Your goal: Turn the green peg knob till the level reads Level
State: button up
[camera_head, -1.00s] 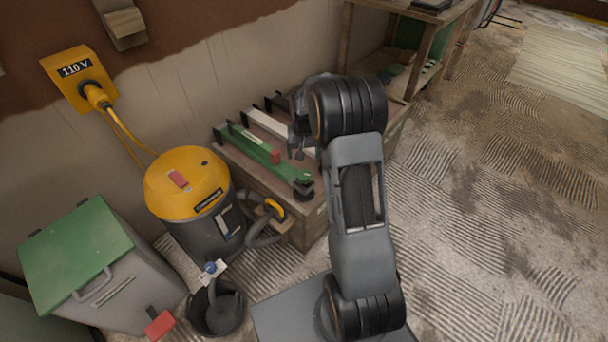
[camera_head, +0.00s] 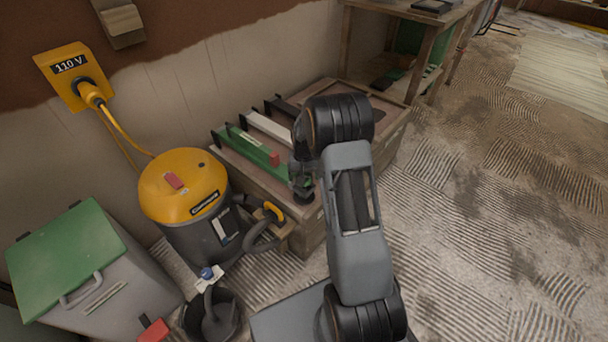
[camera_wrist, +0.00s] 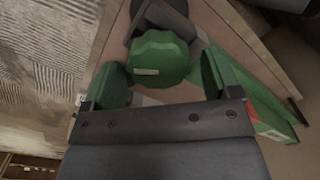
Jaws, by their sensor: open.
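The green peg knob (camera_wrist: 158,58) has a scalloped rim and a small pale mark on its face. In the wrist view it sits between and slightly beyond the fingertips of my gripper (camera_wrist: 160,72), which is open, with a gap on both sides. In the head view my gripper (camera_head: 301,174) is over the near end of the long green level (camera_head: 243,146) and hides the knob. The level lies on a wooden crate top and carries a red block (camera_head: 274,159). No level reading can be made out.
A white bar (camera_head: 268,125) and a dark bar lie beside the level on the crate (camera_head: 318,237). A yellow-topped vacuum (camera_head: 183,187), its hose and a black bucket (camera_head: 213,318) stand to the left. The floor on the right is open.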

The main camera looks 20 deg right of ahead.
jog(key=shift+c, duration=0.3)
jog(key=c, duration=0.9)
jog(key=shift+o, duration=0.2)
jog(key=shift+r, duration=0.1)
jog(key=shift+m+p, duration=0.85)
jog(key=shift+m, duration=0.25)
jog(key=shift+d+m+p, duration=0.15)
jog(key=shift+m+p, duration=0.75)
jog(key=shift+m, duration=1.2)
jog(key=o, duration=0.9)
jog(key=shift+s, duration=0.1)
